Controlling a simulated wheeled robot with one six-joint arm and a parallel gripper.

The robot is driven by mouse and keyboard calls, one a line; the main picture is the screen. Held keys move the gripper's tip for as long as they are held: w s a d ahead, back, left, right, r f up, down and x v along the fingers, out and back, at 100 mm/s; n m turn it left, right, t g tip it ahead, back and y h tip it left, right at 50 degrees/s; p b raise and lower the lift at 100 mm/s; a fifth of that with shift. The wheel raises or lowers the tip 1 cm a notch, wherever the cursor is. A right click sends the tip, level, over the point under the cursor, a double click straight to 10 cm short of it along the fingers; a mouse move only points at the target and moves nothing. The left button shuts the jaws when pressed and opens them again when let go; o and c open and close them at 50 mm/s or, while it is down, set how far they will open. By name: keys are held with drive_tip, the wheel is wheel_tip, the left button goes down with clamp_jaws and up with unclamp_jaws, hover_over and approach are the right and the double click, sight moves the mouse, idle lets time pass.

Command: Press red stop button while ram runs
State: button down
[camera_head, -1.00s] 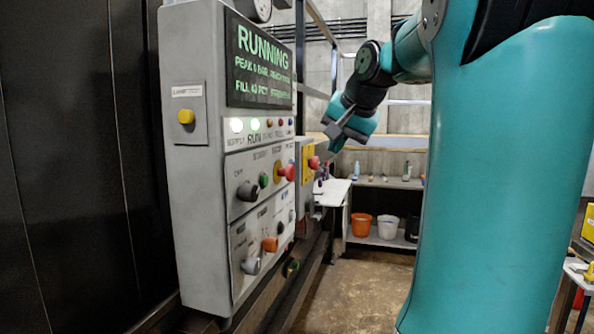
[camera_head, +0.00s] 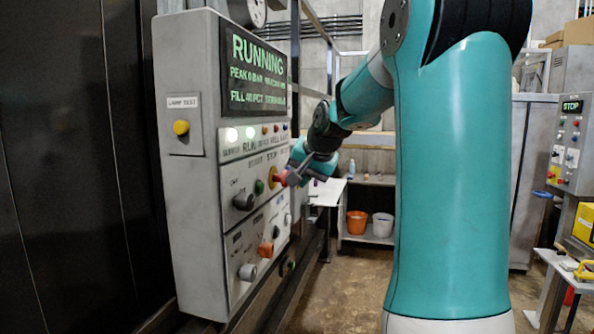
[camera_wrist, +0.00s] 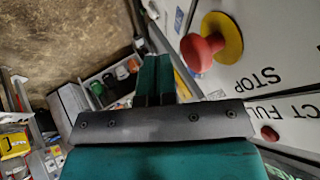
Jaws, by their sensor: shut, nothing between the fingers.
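The grey control panel (camera_head: 185,230) stands at left in the head view. Its display (camera_head: 258,70) reads RUNNING. The red stop button (camera_head: 280,178) sits on a yellow ring on the panel's front. In the wrist view the red stop button (camera_wrist: 202,50), its yellow ring (camera_wrist: 229,38) and the word STOP are clear. My gripper (camera_head: 294,178) is close to the button in the head view, partly overlapping it. In the wrist view my gripper's fingers (camera_wrist: 153,62) are together and empty, with the button to their right. I cannot tell whether they touch it.
A green button (camera_head: 259,187), a black knob (camera_head: 243,201) and an orange knob (camera_head: 265,249) are close by on the panel. A yellow lamp-test button (camera_head: 181,127) is on its side. Another panel (camera_head: 572,150) reading STOP stands at right. The floor (camera_head: 350,285) between is clear.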

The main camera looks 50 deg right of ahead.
drive_tip(key=shift+w+a+r, duration=0.1)
drive_tip(key=shift+w+a, duration=0.1)
drive_tip(key=shift+w, duration=0.65)
drive_tip(key=shift+w+a, duration=0.35)
drive_tip(key=shift+w, duration=0.45)
drive_tip(key=s+a+r+b, duration=0.1)
drive_tip(key=s+r+b, duration=0.1)
drive_tip(key=s+r, duration=0.5)
drive_tip(key=s, duration=0.2)
drive_tip(key=shift+s, duration=0.4)
